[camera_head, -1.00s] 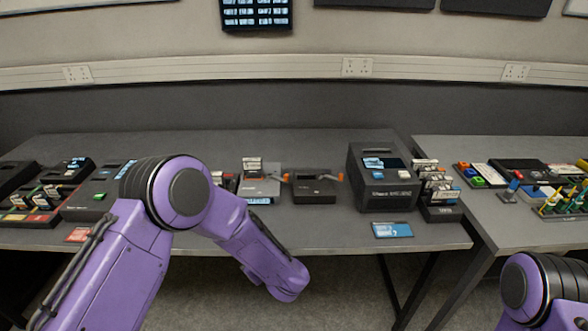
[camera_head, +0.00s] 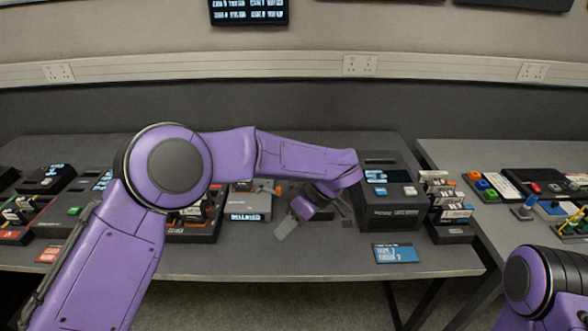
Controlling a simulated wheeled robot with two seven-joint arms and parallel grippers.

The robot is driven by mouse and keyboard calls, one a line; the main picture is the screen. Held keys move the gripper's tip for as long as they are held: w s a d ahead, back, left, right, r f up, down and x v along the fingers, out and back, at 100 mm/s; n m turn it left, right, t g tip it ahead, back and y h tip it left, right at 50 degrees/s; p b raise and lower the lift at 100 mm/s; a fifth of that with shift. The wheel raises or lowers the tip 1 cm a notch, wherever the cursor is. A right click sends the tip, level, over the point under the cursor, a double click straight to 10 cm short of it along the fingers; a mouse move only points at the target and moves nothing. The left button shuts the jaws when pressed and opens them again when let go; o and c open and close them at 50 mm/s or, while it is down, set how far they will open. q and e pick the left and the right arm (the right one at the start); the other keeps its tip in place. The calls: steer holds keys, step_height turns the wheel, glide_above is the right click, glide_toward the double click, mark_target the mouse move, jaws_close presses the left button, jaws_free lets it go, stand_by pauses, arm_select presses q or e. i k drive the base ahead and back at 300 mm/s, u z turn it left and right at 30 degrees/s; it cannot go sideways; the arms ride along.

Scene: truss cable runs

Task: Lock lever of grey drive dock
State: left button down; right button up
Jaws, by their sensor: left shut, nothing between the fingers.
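A light grey dock (camera_head: 248,205) with a blue-lit label on its front stands on the table, left of my left gripper. A small orange lever (camera_head: 278,190) shows at its right side. Part of the dock's top is covered by my left arm, so the lever's exact position is hard to tell. My left gripper (camera_head: 287,227) is shut and empty, pointing down in front of a dark box (camera_head: 345,208) that it mostly hides. It is to the right of the grey dock and apart from it. My right gripper is out of view.
A large dark machine (camera_head: 392,207) with a screen stands right of the gripper, with a cartridge rack (camera_head: 448,215) beside it. A blue card (camera_head: 396,254) lies at the table's front edge. Several devices crowd the left. The front strip of table is mostly clear.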

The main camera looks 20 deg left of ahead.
mark_target(278, 192)
steer(key=i, duration=1.1)
